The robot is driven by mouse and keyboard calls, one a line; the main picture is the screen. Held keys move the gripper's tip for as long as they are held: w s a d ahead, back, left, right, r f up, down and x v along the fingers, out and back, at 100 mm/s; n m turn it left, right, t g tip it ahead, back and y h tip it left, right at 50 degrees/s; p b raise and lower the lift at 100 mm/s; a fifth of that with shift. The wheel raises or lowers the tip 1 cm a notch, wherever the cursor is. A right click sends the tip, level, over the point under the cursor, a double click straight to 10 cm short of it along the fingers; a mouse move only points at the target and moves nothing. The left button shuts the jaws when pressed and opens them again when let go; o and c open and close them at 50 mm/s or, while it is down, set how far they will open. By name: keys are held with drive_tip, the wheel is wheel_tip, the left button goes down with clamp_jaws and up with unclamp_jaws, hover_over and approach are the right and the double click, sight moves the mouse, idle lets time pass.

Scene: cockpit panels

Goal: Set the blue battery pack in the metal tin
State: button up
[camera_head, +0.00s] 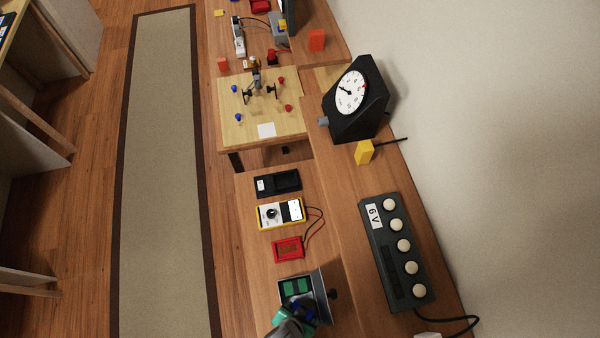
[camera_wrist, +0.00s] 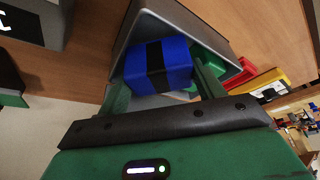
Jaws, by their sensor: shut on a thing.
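The blue battery pack (camera_wrist: 136,66), with a black band around it, is between the green fingers of my gripper (camera_wrist: 165,90) in the wrist view. My gripper is shut on it. The grey metal tin (camera_wrist: 132,32) surrounds the pack in that view; whether the pack touches its floor cannot be told. Only a little blue shows there.
A red box (camera_head: 288,249), a yellow meter (camera_head: 281,213) and a black case (camera_head: 278,183) lie in a row beyond the tin. A dark 6 V lamp panel (camera_head: 396,252) stands to the right. Bare wood lies left of the tin.

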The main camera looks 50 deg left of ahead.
drive_tip(key=shift+f+b, duration=0.3)
drive_tip(key=shift+f, duration=0.15)
drive_tip(key=o, duration=0.9)
drive_tip(key=p+v, duration=0.2)
drive_tip(key=v, duration=1.1)
drive_tip(key=shift+w+a+r, duration=0.1)
drive_tip(key=shift+r, duration=0.05)
